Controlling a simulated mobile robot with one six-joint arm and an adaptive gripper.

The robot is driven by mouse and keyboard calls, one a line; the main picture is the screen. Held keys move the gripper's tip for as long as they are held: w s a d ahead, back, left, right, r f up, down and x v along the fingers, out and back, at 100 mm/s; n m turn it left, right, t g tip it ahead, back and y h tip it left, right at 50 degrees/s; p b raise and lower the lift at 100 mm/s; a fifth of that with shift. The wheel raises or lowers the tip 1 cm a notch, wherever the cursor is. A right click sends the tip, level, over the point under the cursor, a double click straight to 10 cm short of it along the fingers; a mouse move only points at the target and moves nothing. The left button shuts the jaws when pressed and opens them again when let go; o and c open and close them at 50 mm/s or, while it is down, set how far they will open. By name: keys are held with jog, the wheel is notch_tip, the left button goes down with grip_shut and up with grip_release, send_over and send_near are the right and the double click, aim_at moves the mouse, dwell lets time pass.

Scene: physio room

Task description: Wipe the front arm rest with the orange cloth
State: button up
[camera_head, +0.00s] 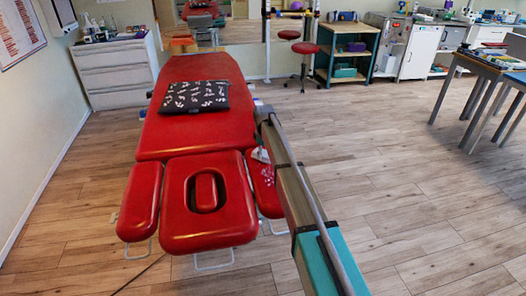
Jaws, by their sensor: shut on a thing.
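The red treatment table (194,134) has a padded head section (231,225) with an oval hole at its near end. One red arm rest (138,200) is beside it on the left. Another red arm rest (265,203) is on the right, partly hidden by my arm. My gripper (261,156) is small and partly hidden, low over the right arm rest. It is shut on a reddish, pale-speckled patch, apparently the cloth (267,175), which lies at the rest's surface. Its orange colour and outline are hard to tell from the red padding.
A black patterned pillow (196,96) lies on the table. A white drawer cabinet (117,72) stands at the back left, and a red stool (304,49) at the back. Desks (487,67) stand at the right. The wooden floor (410,170) between is clear.

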aim_at(273, 186)
jog(key=shift+s+d, duration=0.3)
jog(key=shift+s, duration=0.65)
jog(key=shift+s, duration=0.1)
jog(key=shift+s+d, duration=0.3)
jog(key=shift+s, duration=0.6)
jog(key=shift+s+d, duration=0.25)
jog(key=shift+s, duration=0.6)
jog(key=shift+s, duration=0.1)
jog(key=shift+s+d, duration=0.25)
jog(key=shift+s, duration=0.55)
jog(key=shift+s+d, duration=0.25)
jog(key=shift+s, duration=0.55)
jog(key=shift+s, duration=0.15)
jog(key=shift+s+d+f, duration=0.1)
jog(key=shift+s+d, duration=0.15)
jog(key=shift+s, duration=0.65)
jog(key=shift+s+d, duration=0.25)
jog(key=shift+s, duration=0.6)
jog(key=shift+s, duration=0.1)
jog(key=shift+s+d, duration=0.25)
jog(key=shift+s, duration=0.6)
jog(key=shift+s+d, duration=0.25)
jog(key=shift+s, duration=0.55)
